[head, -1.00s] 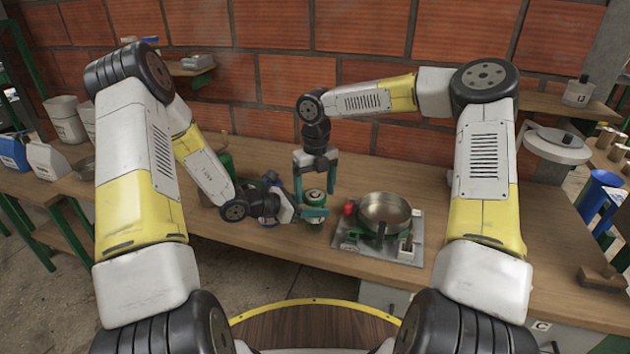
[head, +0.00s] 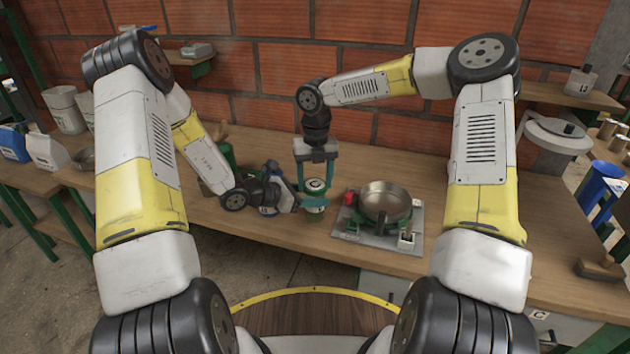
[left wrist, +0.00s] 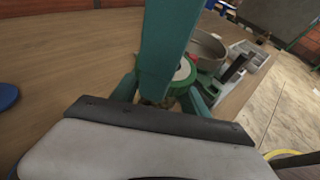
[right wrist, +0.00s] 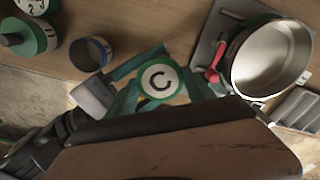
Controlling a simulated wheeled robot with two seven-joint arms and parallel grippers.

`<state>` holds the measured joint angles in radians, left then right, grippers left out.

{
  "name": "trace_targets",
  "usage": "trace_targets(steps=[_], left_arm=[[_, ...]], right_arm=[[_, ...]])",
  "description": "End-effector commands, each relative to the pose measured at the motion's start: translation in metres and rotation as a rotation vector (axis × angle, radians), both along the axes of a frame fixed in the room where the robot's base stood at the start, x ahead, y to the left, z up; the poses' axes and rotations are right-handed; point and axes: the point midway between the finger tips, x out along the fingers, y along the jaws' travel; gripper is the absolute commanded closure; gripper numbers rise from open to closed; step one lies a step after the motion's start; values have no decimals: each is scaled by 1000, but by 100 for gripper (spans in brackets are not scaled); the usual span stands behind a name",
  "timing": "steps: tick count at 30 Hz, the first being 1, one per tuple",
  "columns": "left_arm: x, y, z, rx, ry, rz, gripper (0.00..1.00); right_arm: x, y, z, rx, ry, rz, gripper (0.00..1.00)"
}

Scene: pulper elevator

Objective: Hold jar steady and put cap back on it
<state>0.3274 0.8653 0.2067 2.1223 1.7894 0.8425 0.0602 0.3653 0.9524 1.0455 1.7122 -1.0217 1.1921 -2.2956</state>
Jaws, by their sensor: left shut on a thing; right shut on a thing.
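The green-rimmed cap (head: 316,185) with its white top sits low between the fingers of my right gripper (head: 315,188). In the right wrist view the cap (right wrist: 159,83) shows a dark letter C, with a teal finger on each side. My right gripper points down and is shut on the cap. My left gripper (head: 313,205) reaches in level from the left and is shut on the jar, just under the cap. The jar is mostly hidden by fingers. The cap is over the jar, but I cannot tell whether it is seated. In the left wrist view a teal finger partly covers the cap (left wrist: 181,72).
A metal pan (head: 386,199) stands on a grey plate (head: 345,226) with a red knob (head: 350,198), close to the right of the jar. A blue can (right wrist: 90,52) stands near my left gripper. The wooden bench front is clear. A brick wall stands behind.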

Motion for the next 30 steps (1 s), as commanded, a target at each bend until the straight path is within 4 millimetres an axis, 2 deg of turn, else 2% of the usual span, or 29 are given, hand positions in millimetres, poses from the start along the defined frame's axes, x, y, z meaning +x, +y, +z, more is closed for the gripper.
trace_targets(steps=[8,9,12,23,30], left_arm=[[0,0,0,0,0,0,100],[0,0,0,0,0,0,100],[0,0,0,0,0,0,100],[0,0,0,-1,0,0,100],[0,0,0,0,0,0,100]], right_arm=[[0,0,0,2,0,-20,88],[0,0,0,1,-1,-20,33],[0,0,0,1,-1,-19,17],[1,0,3,0,-2,-19,17],[1,-1,32,0,-4,-20,17]])
